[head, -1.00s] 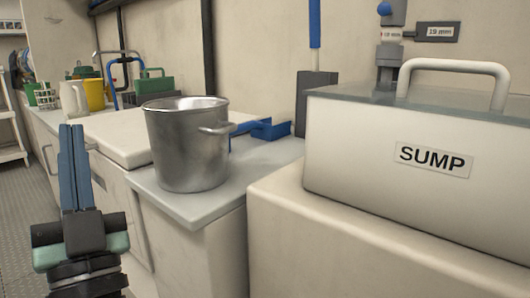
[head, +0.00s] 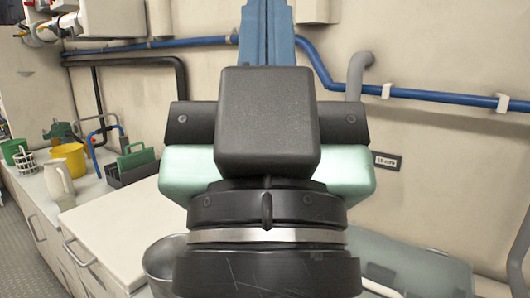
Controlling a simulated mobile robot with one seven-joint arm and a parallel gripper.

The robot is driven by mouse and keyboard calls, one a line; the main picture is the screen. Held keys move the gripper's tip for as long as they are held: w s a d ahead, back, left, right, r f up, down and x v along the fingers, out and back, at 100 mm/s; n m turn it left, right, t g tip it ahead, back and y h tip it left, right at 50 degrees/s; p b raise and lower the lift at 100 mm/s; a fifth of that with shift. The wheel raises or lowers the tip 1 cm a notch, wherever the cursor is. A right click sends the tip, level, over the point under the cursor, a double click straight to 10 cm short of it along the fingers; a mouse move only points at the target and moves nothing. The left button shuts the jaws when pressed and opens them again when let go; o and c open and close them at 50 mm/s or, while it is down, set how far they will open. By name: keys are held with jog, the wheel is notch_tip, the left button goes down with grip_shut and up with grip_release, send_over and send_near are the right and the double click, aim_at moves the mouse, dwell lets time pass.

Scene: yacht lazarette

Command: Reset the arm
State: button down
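My gripper (head: 266,32) fills the middle of the head view, close to the camera and pointing up. Its two blue fingers lie side by side with only a thin seam between them, so it is shut. I see nothing held between them. The very tips are cut off by the top edge of the picture. The gripper body hides much of the wall and counter behind it.
A metal pot (head: 160,262) shows partly behind my gripper at lower left. The grey-lidded box (head: 415,268) is at lower right. A yellow bucket (head: 68,160), white jug (head: 57,182) and green-handled caddy (head: 132,165) stand on the left counter. Blue pipe (head: 420,95) crosses the wall.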

notch_tip(320, 180, up, 27)
jog(key=p, duration=2.4)
jog(key=shift+p, duration=0.4)
jog(key=shift+a+r, duration=0.1)
jog(key=shift+a, duration=0.1)
